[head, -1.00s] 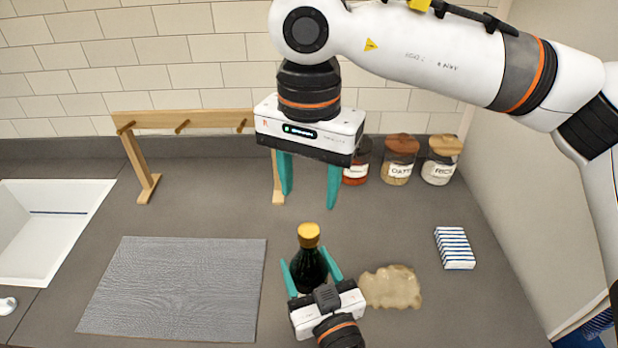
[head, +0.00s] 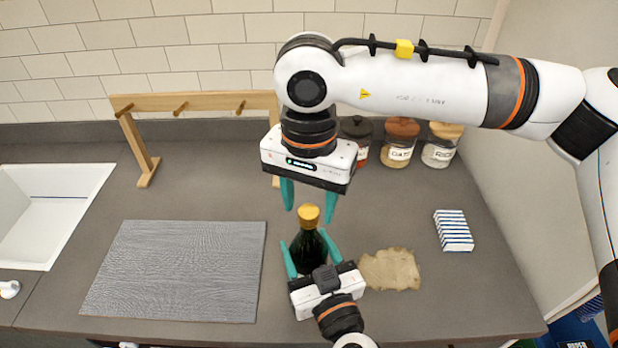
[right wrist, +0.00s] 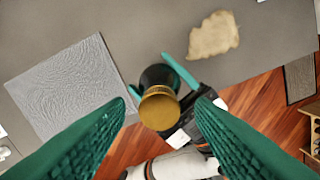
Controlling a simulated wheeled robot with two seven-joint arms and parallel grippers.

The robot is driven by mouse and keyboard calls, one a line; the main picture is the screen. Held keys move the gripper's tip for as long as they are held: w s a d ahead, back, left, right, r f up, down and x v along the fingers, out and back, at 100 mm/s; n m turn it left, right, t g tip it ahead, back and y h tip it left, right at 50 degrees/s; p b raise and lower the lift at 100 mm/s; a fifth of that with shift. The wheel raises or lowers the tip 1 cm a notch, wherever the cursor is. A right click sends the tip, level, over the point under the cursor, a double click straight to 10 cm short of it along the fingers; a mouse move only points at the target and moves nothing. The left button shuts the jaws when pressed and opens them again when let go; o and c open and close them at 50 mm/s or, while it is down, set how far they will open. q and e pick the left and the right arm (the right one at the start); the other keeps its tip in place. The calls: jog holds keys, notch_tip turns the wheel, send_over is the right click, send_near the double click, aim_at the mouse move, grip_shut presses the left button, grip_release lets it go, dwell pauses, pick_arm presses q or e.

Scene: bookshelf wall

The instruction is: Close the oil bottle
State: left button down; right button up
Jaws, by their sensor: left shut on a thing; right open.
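The oil bottle (head: 308,250) is dark with a yellow-gold cap (head: 309,215) on its top, and it stands upright near the front of the counter. My left gripper (head: 311,252) is shut on the bottle's body, one teal finger on each side. My right gripper (head: 308,205) points down from above, open and empty, its fingertips near the height of the cap in the head view. In the right wrist view the cap (right wrist: 159,108) lies between and beyond the two open fingers (right wrist: 163,115). Whether the fingers touch the cap cannot be told.
A grey mat (head: 180,270) lies left of the bottle, and a tan cloth-like patch (head: 390,269) lies right of it. A striped block (head: 453,231) is further right. Jars (head: 399,143) and a wooden peg rack (head: 190,106) stand behind. A white sink (head: 45,215) is at far left.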

jog(key=shift+f, duration=0.45)
grip_shut()
jog(key=m, duration=1.8)
jog(key=shift+o, duration=0.4)
grip_release()
